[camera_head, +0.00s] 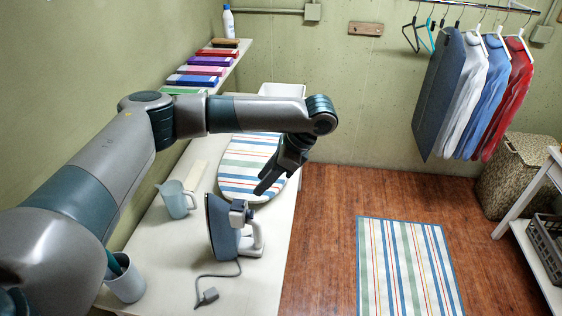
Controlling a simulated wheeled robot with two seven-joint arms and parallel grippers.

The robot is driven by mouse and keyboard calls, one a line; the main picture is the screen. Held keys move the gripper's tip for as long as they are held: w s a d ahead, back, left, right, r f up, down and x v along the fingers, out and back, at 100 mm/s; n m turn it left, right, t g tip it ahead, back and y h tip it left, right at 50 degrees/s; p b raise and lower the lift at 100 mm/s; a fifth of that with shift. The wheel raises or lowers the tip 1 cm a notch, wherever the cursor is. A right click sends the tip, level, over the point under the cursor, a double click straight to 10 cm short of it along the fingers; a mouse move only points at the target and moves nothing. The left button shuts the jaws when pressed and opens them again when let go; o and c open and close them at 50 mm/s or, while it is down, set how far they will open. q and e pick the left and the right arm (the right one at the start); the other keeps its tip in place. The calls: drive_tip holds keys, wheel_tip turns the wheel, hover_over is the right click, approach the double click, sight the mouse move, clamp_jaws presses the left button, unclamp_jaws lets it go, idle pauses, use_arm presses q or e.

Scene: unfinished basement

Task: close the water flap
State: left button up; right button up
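A white and grey-blue iron (224,232) stands on its heel on the white table, its handle facing right and its cord lying in front. A small grey-blue part (238,206) at its upper end may be the water flap; it is too small to tell its exact position. My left gripper (263,188) reaches in from above and points down and left, just above and right of the iron's top, apparently apart from it. I see nothing held in it; its fingers overlap, so their opening is unclear. My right gripper is not in view.
A light-blue measuring jug (178,201) stands left of the iron, and a cup (126,282) stands at the front left. A striped ironing board (240,165) lies behind the iron. The white table (255,285) has bare room at the front right. Shirts hang at the right.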

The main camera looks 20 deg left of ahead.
use_arm(q)
drive_tip(key=b+v, duration=0.1)
drive_tip(key=v, duration=0.7)
drive_tip(key=shift+b, duration=0.4)
drive_tip(key=shift+d, duration=0.1)
